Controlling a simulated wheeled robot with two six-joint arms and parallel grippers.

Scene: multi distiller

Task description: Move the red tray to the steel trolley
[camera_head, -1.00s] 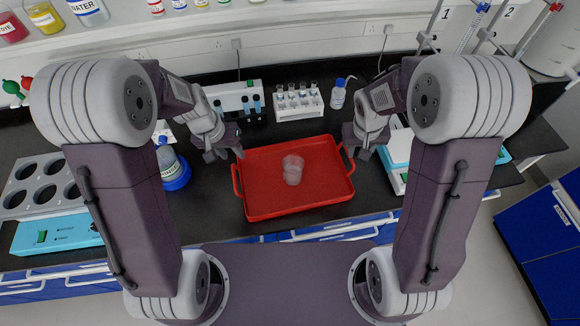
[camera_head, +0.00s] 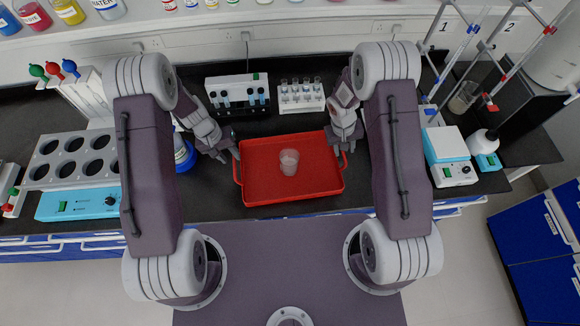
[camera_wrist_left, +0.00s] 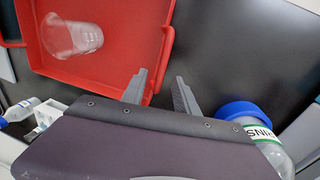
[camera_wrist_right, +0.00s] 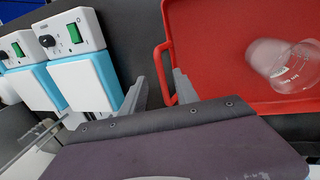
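The red tray (camera_head: 262,185) lies flat on the black bench, with a clear plastic beaker (camera_head: 289,162) standing in it. The beaker shows in both wrist views. My left gripper (camera_head: 231,152) is open and empty beside the tray's left side; in the left wrist view its fingers (camera_wrist_left: 160,88) are just off the tray's rim (camera_wrist_left: 166,42). My right gripper (camera_head: 345,143) is open at the tray's right side; in the right wrist view the red handle (camera_wrist_right: 159,62) lies in front of the gap between its fingers (camera_wrist_right: 158,88). I cannot see a steel trolley.
A vial rack (camera_head: 301,98) and a white device (camera_head: 236,92) stand behind the tray. Balance-like devices (camera_head: 446,146) are at the right, a holed block (camera_head: 75,160) at the left.

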